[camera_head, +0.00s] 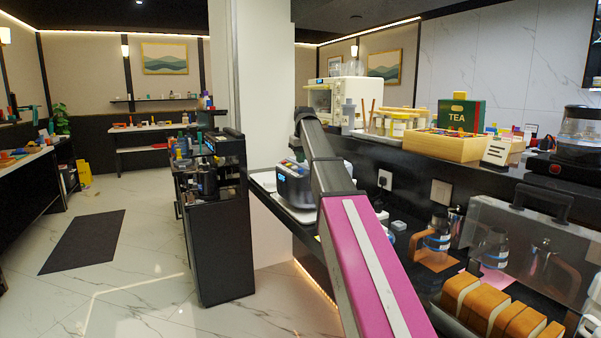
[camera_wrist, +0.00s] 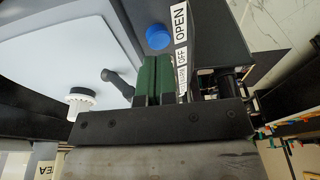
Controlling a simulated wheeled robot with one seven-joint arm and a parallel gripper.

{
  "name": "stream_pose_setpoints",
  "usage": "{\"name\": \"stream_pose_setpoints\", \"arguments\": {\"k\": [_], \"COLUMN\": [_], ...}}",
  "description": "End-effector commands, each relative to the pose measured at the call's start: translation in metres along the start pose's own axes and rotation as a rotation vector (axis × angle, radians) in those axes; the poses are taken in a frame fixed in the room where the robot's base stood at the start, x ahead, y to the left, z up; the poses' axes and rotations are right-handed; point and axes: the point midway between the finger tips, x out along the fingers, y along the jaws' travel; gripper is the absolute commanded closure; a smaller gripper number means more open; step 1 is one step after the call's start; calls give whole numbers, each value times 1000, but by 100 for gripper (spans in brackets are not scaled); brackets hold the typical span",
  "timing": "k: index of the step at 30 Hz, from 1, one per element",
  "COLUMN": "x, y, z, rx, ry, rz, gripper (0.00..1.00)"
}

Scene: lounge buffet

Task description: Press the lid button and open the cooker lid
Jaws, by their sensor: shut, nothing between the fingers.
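The cooker (camera_head: 291,191) stands on a low shelf in the head view, dark-fronted and partly hidden behind my arm. In the wrist view, a broad pale surface (camera_wrist: 60,60) with a dark lever-like part (camera_wrist: 118,82) and a white round knob (camera_wrist: 80,101) fills the left; it appears to be the closed lid. A round blue button (camera_wrist: 158,37) sits on a dark surface beside an "OPEN" label (camera_wrist: 181,24). My gripper (camera_wrist: 157,60) is shut and empty, its green fingers side by side just below the button in the picture. Contact cannot be told. The head view does not show the fingers clearly.
A black cart (camera_head: 220,240) with bottles stands left of the cooker. A counter above holds a wooden tea box (camera_head: 455,146) and a white microwave (camera_head: 322,98). A clear-covered bread case (camera_head: 535,245) is at the right. The floor at left is mostly free.

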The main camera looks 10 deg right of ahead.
Motion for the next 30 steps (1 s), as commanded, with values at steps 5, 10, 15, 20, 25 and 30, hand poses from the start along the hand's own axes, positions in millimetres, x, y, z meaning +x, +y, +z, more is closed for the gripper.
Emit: {"name": "stream_pose_setpoints", "arguments": {"k": [5, 10, 15, 20, 25, 30], "x": [0, 0, 0, 2, 6, 10], "y": [0, 0, 0, 0, 0, 0], "z": [0, 0, 0, 0, 1, 2], "rx": [0, 0, 0, 0, 0, 0], "ry": [0, 0, 0, 0, 0, 0], "rz": [0, 0, 0, 0, 0, 0], "gripper": [100, 100, 100, 100, 100, 100]}}
